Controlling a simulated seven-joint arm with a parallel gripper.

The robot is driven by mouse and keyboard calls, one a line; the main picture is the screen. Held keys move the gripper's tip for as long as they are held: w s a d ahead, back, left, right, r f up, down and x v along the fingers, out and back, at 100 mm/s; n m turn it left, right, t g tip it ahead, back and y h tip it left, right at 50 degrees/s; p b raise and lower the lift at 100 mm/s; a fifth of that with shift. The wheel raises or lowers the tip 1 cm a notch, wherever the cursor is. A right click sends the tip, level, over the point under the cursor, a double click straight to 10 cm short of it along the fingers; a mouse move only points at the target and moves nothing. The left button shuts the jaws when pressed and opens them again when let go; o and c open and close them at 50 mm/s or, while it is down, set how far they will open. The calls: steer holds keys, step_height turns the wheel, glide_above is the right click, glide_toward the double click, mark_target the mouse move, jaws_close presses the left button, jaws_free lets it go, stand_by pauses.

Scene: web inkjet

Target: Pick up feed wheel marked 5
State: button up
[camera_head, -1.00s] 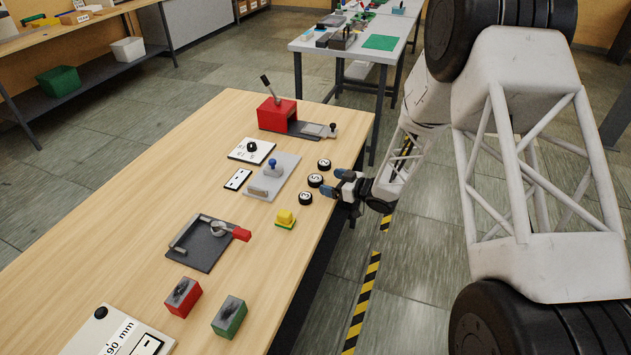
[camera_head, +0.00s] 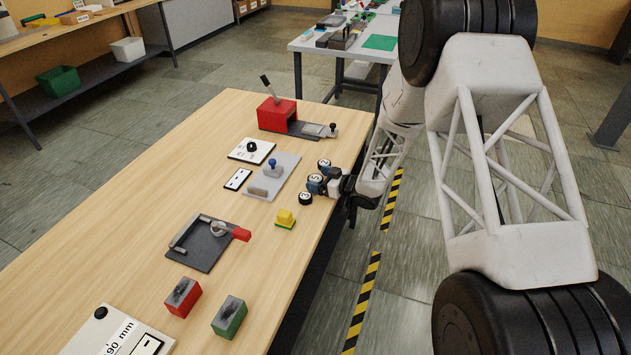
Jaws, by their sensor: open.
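Three small black wheels with white faces stand in a row near the right edge of the wooden bench. The middle one, the feed wheel marked 5 (camera_head: 314,178), lies between the wheel marked 2 (camera_head: 324,163) and the wheel marked 3 (camera_head: 305,198). One finger is close to the wheel marked 2, the other close to the wheel marked 3.
A grey plate with a blue-knobbed part (camera_head: 272,168) lies left of the wheels. A red lever press (camera_head: 276,114) stands at the back. Bare wood (camera_head: 130,205) is free on the left.

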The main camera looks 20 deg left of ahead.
steer(key=shift+a, duration=0.45)
steer(key=c, duration=1.1)
steer(key=shift+w+r, duration=0.1)
steer(key=shift+r, duration=0.15)
steer(key=f+v, duration=0.1)
steer(key=v, duration=0.5)
steer(key=f+v, duration=0.1)
steer(key=v, duration=0.4)
steer(key=f+v, duration=0.1)
steer(key=v, duration=0.5)
steer(key=shift+s+d, duration=0.2)
steer(key=shift+d, duration=0.45)
